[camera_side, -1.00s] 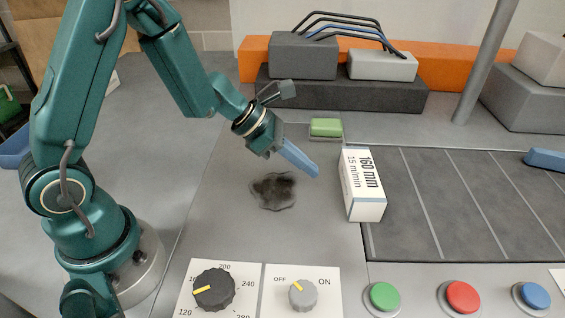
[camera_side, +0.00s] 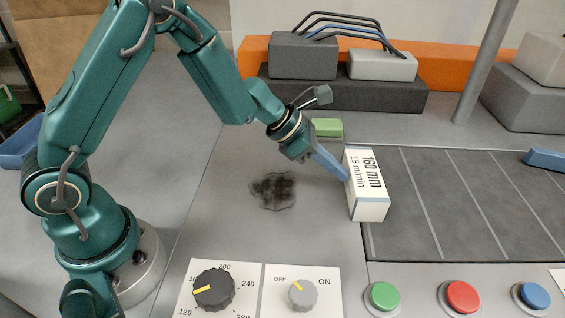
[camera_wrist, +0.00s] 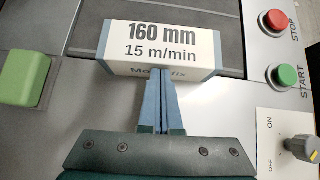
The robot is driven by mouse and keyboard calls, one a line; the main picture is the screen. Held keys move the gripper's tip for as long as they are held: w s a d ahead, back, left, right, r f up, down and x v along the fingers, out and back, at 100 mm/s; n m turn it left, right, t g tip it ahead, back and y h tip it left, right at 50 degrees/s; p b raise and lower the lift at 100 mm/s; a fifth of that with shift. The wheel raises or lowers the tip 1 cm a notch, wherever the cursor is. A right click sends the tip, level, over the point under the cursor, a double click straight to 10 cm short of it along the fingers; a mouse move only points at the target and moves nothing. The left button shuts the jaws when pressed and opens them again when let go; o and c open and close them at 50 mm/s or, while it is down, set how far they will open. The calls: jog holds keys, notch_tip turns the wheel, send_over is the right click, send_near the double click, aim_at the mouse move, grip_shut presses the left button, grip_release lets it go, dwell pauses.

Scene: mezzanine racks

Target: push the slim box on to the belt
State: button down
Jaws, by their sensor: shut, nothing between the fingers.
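The belt (camera_wrist: 230,20) shows beyond the box.
A green block (camera_side: 326,127) sits behind the gripper. Green (camera_side: 382,296), red (camera_side: 462,296) and blue (camera_side: 534,295) buttons and two knobs line the front. A grey post (camera_side: 487,60) stands at the back. A dark stain marks the table. Most of the belt is clear.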

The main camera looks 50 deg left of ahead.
aim_at(374, 172)
jog(key=w+d, duration=0.4)
jog(key=w, duration=0.1)
jog(key=shift+w+d, duration=0.1)
jog(key=shift+d, duration=0.3)
jog(key=shift+a, duration=0.1)
jog(key=s+a, duration=0.2)
jog(key=s, duration=0.1)
jog(key=shift+a, duration=0.3)
jog(key=s+a+r+t, duration=0.1)
jog(key=s+a+r, duration=0.15)
jog(key=r, duration=0.25)
jog(key=s+a+r, duration=0.2)
jog(key=s+r, duration=0.1)
jog(key=r, duration=0.3)
jog(key=s+d+r+m, duration=0.4)
jog(key=s+r+m, duration=0.5)
jog(key=m, duration=0.5)
jog(key=s+a+f+m+g+y, duration=0.2)
jog(key=s+a+f+m+y, duration=0.4)
jog(key=s+m, duration=0.5)
jog(key=a+f+m, duration=0.1)
jog(key=a+m, duration=0.1)
jog(key=shift+s+f+m, duration=0.25)
jog(key=shift+m, duration=0.05)
